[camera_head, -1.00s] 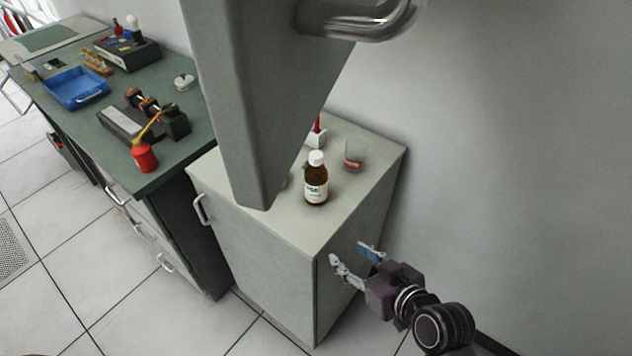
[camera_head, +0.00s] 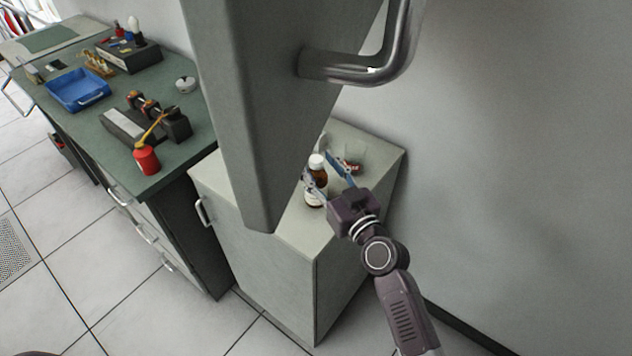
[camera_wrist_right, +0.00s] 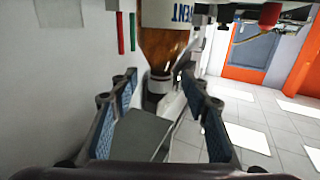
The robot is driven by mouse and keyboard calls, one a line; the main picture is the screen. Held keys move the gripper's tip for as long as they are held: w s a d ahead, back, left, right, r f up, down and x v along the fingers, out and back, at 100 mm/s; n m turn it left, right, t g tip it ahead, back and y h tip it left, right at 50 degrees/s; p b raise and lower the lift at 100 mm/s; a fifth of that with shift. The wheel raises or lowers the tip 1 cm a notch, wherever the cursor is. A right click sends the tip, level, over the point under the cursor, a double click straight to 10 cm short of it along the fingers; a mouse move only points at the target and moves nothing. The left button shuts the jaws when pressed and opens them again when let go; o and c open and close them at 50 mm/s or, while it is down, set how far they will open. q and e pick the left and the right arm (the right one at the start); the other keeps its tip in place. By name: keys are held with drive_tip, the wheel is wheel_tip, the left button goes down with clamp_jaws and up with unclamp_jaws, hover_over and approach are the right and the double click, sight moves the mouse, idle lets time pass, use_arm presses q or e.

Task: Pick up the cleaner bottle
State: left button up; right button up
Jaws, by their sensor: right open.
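The cleaner bottle (camera_head: 316,197) is brown with a white cap and a white label. It stands upright on the pale top of a low cabinet (camera_head: 300,232). In the right wrist view the bottle (camera_wrist_right: 166,45) shows upside down, with its cap just beyond the fingertips. My right gripper (camera_head: 318,172) is open and empty at the bottle, one finger on its left side and the blue-padded finger to its right. In the wrist view the gripper's (camera_wrist_right: 160,85) fingers are spread wide. I cannot tell if a finger touches the bottle. My left gripper is not in view.
A glass beaker (camera_head: 353,154) with reddish contents stands close behind the blue-padded finger. A large grey panel (camera_head: 262,110) with a metal handle (camera_head: 375,68) hangs in front and hides part of the cabinet top. A green workbench (camera_head: 203,126) with tools stands at left.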

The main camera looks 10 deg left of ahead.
drive_tip(key=shift+x, duration=0.9)
drive_tip(key=shift+f, duration=0.1)
clamp_jaws()
